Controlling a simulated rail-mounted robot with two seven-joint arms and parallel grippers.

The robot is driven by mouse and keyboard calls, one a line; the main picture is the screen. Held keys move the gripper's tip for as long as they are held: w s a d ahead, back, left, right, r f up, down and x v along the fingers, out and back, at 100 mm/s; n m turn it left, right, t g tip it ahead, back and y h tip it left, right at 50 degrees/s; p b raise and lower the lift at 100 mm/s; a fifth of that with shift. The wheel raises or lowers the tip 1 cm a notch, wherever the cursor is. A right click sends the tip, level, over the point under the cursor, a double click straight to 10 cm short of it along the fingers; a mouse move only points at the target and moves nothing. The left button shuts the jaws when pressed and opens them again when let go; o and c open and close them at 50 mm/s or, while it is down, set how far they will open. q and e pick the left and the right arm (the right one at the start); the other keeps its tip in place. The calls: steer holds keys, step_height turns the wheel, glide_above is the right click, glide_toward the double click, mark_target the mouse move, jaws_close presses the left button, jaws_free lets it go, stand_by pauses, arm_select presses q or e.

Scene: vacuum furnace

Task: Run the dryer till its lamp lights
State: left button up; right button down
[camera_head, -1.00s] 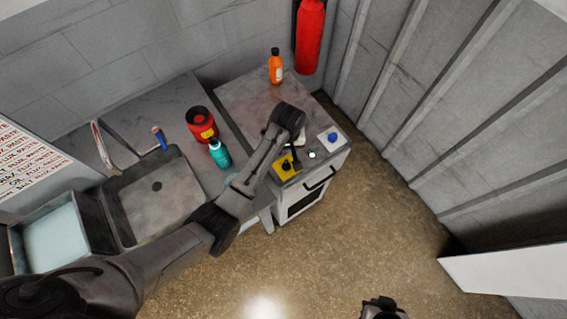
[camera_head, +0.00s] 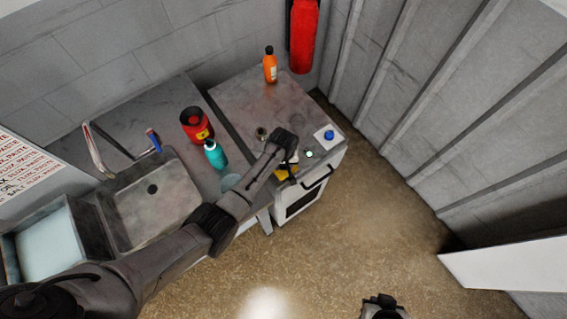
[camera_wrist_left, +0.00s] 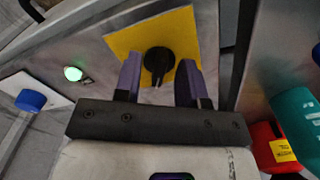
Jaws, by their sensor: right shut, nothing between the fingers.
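The dryer (camera_head: 290,202) is a white cabinet with a dark front handle. Its top carries a yellow plate (camera_head: 286,172) with a black knob, a small round lamp (camera_head: 309,154) and a blue button (camera_head: 329,134) on a white plate. The lamp glows pale green, also in the left wrist view (camera_wrist_left: 73,74). My left gripper (camera_head: 287,165) is down at the yellow plate. In the left wrist view its fingers (camera_wrist_left: 159,80) stand apart, either side of the black knob (camera_wrist_left: 158,62); I cannot tell whether they touch it. My right gripper (camera_head: 381,302) is shut and empty, low over the floor.
An orange bottle (camera_head: 270,66) stands at the back of the dryer's top. A red container (camera_head: 195,126) and a teal bottle (camera_head: 215,154) stand on the counter to the left, beside a sink (camera_head: 155,205). A red cylinder (camera_head: 303,38) hangs on the wall. The floor at right is clear.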

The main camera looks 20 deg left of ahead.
arm_select(q)
steer(key=shift+c, duration=0.4)
jaws_close()
steer(key=shift+n, duration=0.3)
steer(key=shift+r+n+p, duration=0.1)
steer(key=shift+n+p, duration=0.75)
steer(key=shift+n, duration=0.05)
steer(key=n+p, duration=0.1)
steer(key=n, duration=0.1)
steer(key=shift+n, duration=0.4)
steer(key=n+p, duration=0.1)
steer(key=n, duration=0.2)
steer(key=shift+w+d, duration=0.1)
steer(key=shift+w+n, duration=0.1)
steer(key=shift+n, duration=1.7)
